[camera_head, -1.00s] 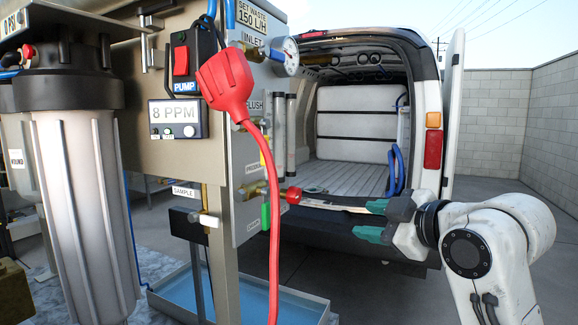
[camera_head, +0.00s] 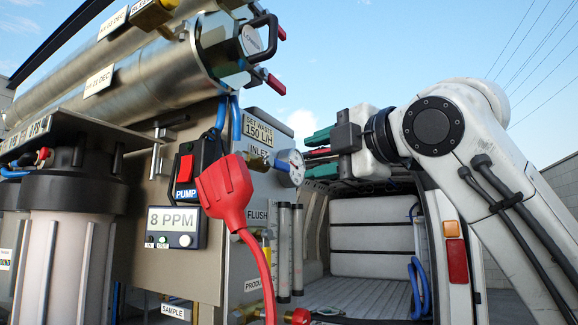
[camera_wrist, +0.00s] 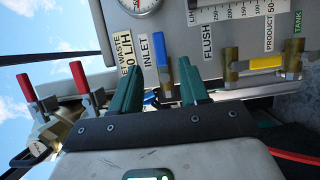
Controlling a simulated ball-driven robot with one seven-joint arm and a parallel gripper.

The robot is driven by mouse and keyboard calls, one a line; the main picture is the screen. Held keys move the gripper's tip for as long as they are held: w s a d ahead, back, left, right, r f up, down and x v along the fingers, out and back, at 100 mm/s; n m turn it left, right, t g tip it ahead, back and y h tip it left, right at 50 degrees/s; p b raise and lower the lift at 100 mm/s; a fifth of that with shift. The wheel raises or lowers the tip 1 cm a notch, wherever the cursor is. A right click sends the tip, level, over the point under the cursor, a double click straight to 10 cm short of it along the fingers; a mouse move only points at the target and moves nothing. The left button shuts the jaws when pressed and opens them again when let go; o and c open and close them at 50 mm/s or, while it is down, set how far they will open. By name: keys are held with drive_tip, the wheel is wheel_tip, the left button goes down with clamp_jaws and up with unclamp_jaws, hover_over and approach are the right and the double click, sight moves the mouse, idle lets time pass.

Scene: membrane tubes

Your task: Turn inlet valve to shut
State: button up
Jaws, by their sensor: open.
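The handle appears between the tips of my open gripper (camera_wrist: 159,80), with space on both sides; I cannot tell the depth. In the head view my gripper (camera_head: 319,154) is just right of the round gauge (camera_head: 290,168), its two green fingers apart one above the other. A small red piece shows between them there.
A red plug (camera_head: 223,190) and its cable hang in front of the panel. Steel cylinders (camera_head: 150,60) lie above. Clear flow tubes (camera_head: 290,245) stand below my gripper. A yellow-handled valve (camera_wrist: 265,63) is to the right in the wrist view. The open van (camera_head: 370,245) is behind.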

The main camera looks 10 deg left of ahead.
sight(285, 167)
drive_tip(key=p+x, duration=0.1)
drive_tip(key=x, duration=0.7)
drive_tip(key=shift+w, duration=0.1)
drive_tip(key=shift+c, duration=0.3)
clamp_jaws()
